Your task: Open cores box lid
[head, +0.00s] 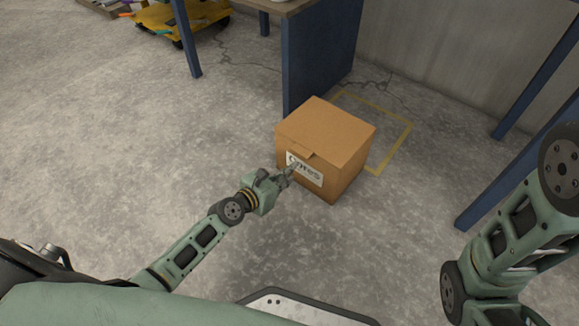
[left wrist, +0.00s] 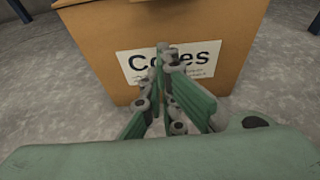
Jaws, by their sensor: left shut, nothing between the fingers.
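The cores box (head: 347,176) is a brown cardboard box standing on the concrete floor, with a white "Cores" label (head: 315,176) on its front. Its lid (head: 325,127) lies flat and closed on top, with a small tab at the front edge. My left gripper (head: 291,169) is shut and empty, its tips at the label, just below the lid tab. In the left wrist view the box (left wrist: 235,50) fills the upper middle, and the shut fingers (left wrist: 163,52) overlap the label. Whether the tips touch the box I cannot tell. My right gripper is out of view.
A yellow floor marking (head: 395,146) runs behind and right of the box. A blue table panel (head: 318,55) stands right behind it. Blue legs (head: 490,190) stand at the right. A yellow cart (head: 170,20) is at the back left. The floor left of the box is clear.

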